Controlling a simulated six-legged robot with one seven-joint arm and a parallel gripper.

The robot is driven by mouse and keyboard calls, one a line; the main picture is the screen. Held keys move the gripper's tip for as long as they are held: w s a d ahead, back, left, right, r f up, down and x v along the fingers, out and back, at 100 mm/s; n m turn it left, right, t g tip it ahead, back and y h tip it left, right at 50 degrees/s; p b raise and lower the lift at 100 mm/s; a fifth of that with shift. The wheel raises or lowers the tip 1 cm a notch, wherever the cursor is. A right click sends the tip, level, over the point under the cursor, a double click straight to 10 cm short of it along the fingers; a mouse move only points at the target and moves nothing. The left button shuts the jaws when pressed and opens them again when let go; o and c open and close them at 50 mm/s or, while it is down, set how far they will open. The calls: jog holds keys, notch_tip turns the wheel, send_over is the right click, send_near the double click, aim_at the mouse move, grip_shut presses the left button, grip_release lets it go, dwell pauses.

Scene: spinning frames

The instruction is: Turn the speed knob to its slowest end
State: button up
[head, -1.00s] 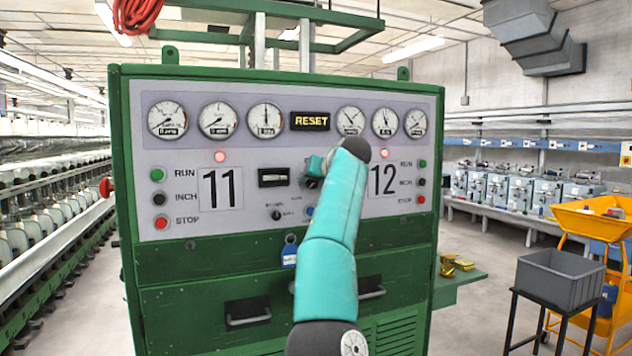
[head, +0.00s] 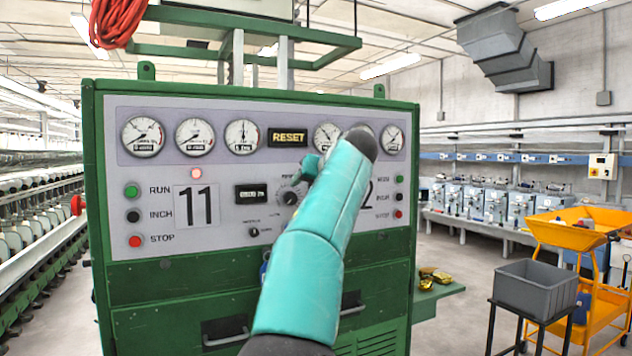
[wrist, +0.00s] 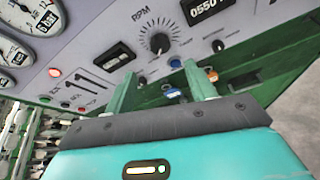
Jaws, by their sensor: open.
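The speed knob (head: 290,198) is a dark round knob on the grey panel, right of a small dark display. My gripper (head: 309,168) is up and to the right of the knob in the head view, partly hidden by my teal arm. In the wrist view my gripper (wrist: 160,70) is open, its two green fingers apart with nothing between them. The knob shows beyond the fingertips, and no contact is visible.
Smaller knobs (wrist: 218,45) and blue and orange tags (wrist: 172,93) lie near the fingers. Run, inch and stop buttons (head: 134,216) flank the panel. Gauges (head: 242,136) line its top. A grey bin (head: 540,288) and yellow cart (head: 590,240) stand right, on open floor.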

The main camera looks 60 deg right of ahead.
jog(key=shift+v, duration=1.65)
